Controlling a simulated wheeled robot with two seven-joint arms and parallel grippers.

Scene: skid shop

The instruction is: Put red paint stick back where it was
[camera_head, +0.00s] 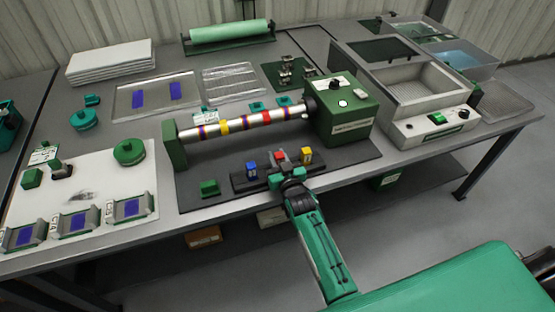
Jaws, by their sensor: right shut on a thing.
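The red paint stick (280,155) is between the fingers of my right gripper (283,163), which is shut on it. The gripper is over the dark stick rack (237,182), between the blue paint stick (251,169) and the yellow paint stick (306,155), which both stand upright. The red stick is in line with them. My gripper hides its lower part, so I cannot tell whether it touches the rack. My left gripper is not in view.
Behind the rack is a striped roller (212,131) between a green post (174,144) and a green motor box (343,112). A small green block (209,188) sits at the left of the dark mat (330,165). The bench front edge is close to my arm.

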